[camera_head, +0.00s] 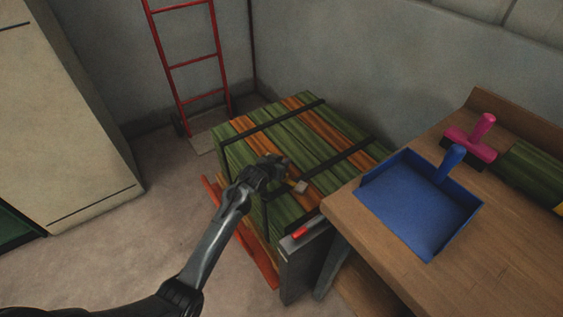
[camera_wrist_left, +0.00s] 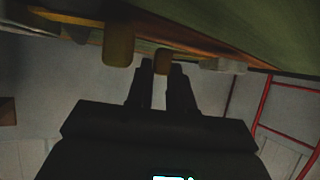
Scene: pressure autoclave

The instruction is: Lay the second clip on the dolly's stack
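The stack (camera_head: 290,140) of green and orange-brown slats, bound with dark straps, sits on the red dolly (camera_head: 262,262). My left gripper (camera_head: 284,173) is over the stack's near edge. In the left wrist view its fingertips (camera_wrist_left: 161,72) are close together, with a brown peg (camera_wrist_left: 160,60) filling the gap; it seems to be part of a clip. A small pale block (camera_head: 300,186) shows just beyond the fingers, and also in the left wrist view (camera_wrist_left: 222,66). A thicker yellow-brown peg (camera_wrist_left: 118,45) hangs beside the fingers. I cannot tell which parts belong to which clip. My right gripper is out of view.
A wooden bench (camera_head: 378,235) at the right bears a blue dustpan-like tray (camera_head: 410,208) and a magenta-handled tool (camera_head: 470,145). A grey box with a red handle (camera_head: 299,232) stands by the stack. A red hand truck (camera_head: 190,64) leans behind. The floor at left is clear.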

